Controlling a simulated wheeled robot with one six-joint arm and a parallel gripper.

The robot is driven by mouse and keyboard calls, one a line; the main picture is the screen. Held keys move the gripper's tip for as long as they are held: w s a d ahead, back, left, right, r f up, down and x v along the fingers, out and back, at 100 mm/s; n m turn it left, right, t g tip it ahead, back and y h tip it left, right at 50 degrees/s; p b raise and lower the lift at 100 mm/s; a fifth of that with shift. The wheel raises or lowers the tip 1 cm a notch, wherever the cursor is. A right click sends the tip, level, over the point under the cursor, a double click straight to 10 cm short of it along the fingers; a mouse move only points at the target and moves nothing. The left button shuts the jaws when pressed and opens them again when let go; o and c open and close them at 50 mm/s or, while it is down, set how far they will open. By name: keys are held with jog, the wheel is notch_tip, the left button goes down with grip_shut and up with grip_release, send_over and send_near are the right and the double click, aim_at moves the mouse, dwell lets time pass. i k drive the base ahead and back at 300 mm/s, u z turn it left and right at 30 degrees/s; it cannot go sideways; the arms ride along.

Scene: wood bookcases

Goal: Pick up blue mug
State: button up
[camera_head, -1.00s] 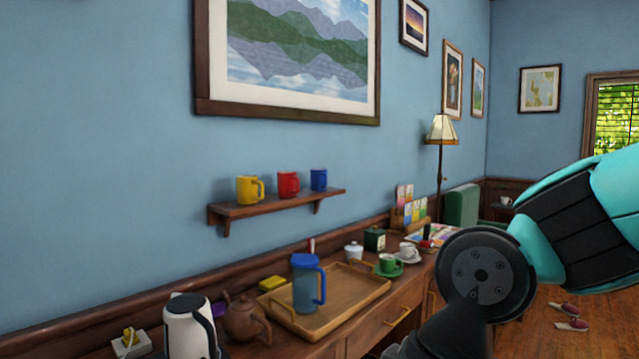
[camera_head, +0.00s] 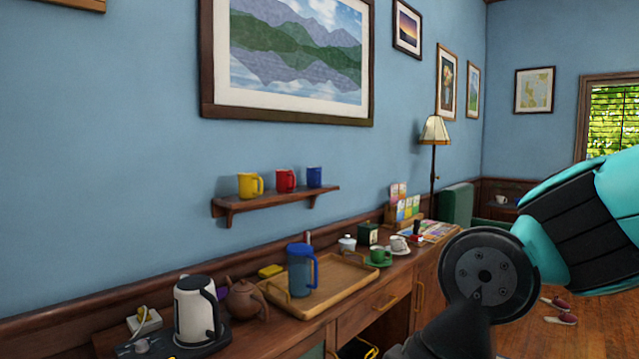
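The blue mug (camera_head: 314,177) stands upright at the right end of a small wooden wall shelf (camera_head: 278,201). A red mug (camera_head: 286,180) is beside it, and a yellow mug (camera_head: 249,185) is at the shelf's left end. A larger blue pitcher with a handle (camera_head: 301,270) stands on a wooden tray on the sideboard below. My arm shows at the right and lower right, well away from the shelf. My gripper is outside the picture.
The sideboard holds a kettle (camera_head: 197,311), a brown teapot (camera_head: 247,301), the wooden tray (camera_head: 351,284), a white lidded jar (camera_head: 347,244) and a green cup (camera_head: 378,255). A floor lamp (camera_head: 434,134) stands farther back. Slippers (camera_head: 560,312) lie on the open floor at right.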

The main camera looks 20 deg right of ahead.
aim_at(314, 174)
jog(key=z, duration=1.1)
jog(key=i, duration=1.85)
jog(key=u, duration=1.05)
jog(key=i, duration=0.8)
jog(key=u, duration=0.7)
